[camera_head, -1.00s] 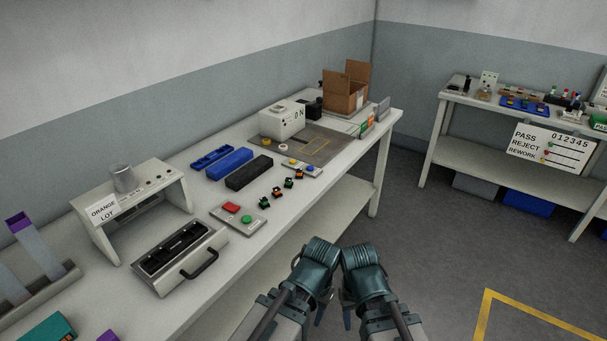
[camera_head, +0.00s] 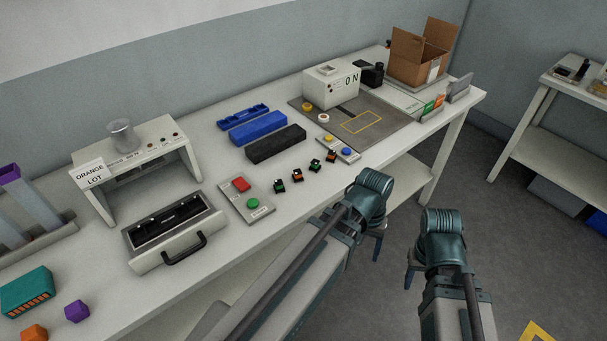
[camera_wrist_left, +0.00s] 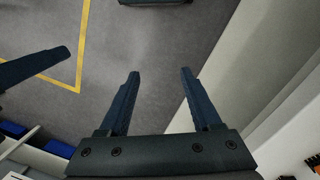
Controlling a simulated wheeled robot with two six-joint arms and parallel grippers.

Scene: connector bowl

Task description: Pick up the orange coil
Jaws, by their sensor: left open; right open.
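Several small dark parts with coloured inserts lie in a slanting row on the bench; two look orange, one small part (camera_head: 297,175) and another (camera_head: 331,157), and the others look greenish. They are too small to tell whether one is the orange coil. An orange block (camera_head: 34,333) is partly cut off at the bottom left. My left gripper (camera_head: 378,247) hangs beyond the bench's front edge, right of the row, pointing down. The left wrist view shows its fingers (camera_wrist_left: 160,75) apart with nothing between them. My right gripper (camera_head: 411,275) hangs farther right over the floor, open.
A panel with red and green buttons (camera_head: 247,199) is left of the row. A black-lined tester (camera_head: 173,224), a stand labelled orange lot (camera_head: 151,158), a teal block (camera_head: 27,291) and a purple block (camera_head: 77,311) stand farther left. Black and blue trays (camera_head: 275,144) lie behind the row.

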